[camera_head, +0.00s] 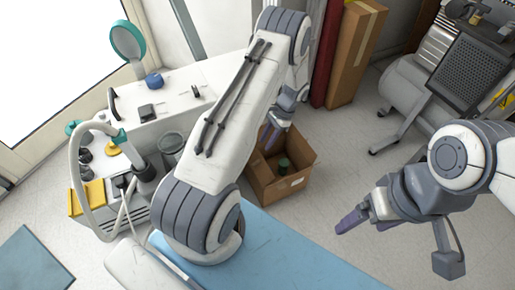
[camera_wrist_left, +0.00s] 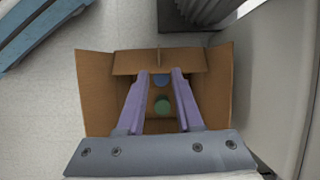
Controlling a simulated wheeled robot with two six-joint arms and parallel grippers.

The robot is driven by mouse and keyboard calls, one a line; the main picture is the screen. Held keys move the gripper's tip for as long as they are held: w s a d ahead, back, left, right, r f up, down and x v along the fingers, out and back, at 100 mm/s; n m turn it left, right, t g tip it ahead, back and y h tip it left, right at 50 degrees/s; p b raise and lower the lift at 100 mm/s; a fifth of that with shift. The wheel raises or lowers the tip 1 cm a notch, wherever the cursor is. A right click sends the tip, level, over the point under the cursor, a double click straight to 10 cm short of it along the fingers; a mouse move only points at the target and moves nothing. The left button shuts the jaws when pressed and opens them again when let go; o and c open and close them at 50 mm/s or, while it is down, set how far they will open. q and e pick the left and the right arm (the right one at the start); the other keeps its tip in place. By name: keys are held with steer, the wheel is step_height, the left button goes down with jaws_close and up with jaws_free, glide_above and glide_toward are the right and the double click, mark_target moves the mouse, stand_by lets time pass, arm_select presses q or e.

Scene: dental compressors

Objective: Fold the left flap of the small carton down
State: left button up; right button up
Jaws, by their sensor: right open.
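The small cardboard carton (camera_head: 268,190) stands on the floor beyond the blue surface, its top open. In the left wrist view its left flap (camera_wrist_left: 95,85) and right flap (camera_wrist_left: 219,85) are spread outward, and a far flap (camera_wrist_left: 135,62) also shows. A green round item (camera_wrist_left: 162,106) and a blue round item (camera_wrist_left: 160,80) are inside. My left gripper (camera_wrist_left: 167,73) is over the carton with its purple fingers apart and nothing between them; the arm partly hides it in the head view (camera_head: 274,138). My right gripper (camera_head: 352,221) is right of the carton, away from it, open and empty.
A tall brown box (camera_head: 354,55) and a dark red panel (camera_head: 325,50) stand behind the carton. A grey compressor (camera_head: 405,88) is at the back right. A white dental unit (camera_head: 160,100) is at left. Floor is clear between carton and right gripper.

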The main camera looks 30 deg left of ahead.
mark_target(256, 163)
arm_select(q)
steer(key=shift+m, duration=0.3)
steer(key=b+x, duration=0.4)
steer(key=x, duration=0.6)
steer(key=shift+f+b, duration=0.2)
steer(key=shift+b, duration=0.1)
arm_select(e)
step_height(256, 163, down, 4)
arm_select(q)
jaws_close()
stand_by(0.5)
